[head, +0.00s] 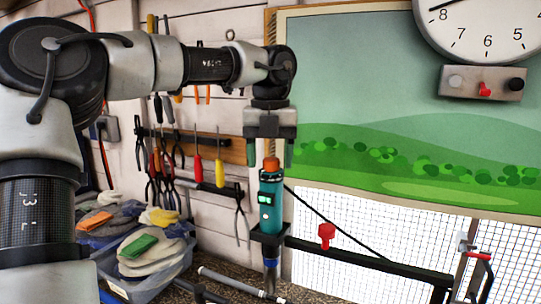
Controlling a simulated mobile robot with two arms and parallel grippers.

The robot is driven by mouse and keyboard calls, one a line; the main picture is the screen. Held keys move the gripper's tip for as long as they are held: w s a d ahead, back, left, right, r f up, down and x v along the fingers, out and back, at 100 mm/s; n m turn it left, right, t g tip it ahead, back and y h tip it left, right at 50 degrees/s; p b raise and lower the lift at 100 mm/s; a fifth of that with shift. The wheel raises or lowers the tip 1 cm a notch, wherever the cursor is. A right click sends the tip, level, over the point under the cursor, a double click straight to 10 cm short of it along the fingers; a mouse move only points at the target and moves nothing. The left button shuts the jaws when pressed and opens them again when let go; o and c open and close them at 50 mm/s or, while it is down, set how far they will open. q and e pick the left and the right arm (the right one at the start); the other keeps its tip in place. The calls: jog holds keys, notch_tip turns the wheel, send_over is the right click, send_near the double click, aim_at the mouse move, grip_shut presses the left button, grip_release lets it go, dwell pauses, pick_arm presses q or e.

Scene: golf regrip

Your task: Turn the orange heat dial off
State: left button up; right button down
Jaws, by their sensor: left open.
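The orange heat dial (271,164) sits on top of an upright teal heat tool (270,205) with a small lit green display. The tool stands in a black holder (268,236) at the end of a dark bar. My left gripper (269,153) points straight down above the tool. Its two fingers are apart, one to each side of the dial in the picture, with their tips near the dial's height. I see no contact with the dial. The dial's setting cannot be read. My right gripper is not in view.
A dark bar (370,264) runs right from the holder, with a red knob (326,234) above it. A blue bin (160,285) of gloves and cloths stands at lower left. Tools hang on the wall behind. A clock (482,25) and a small switch box (484,84) are at upper right.

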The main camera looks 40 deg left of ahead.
pick_arm(q)
jog(key=shift+w, duration=0.1)
jog(key=c, duration=0.9)
jog(key=shift+c, duration=0.2)
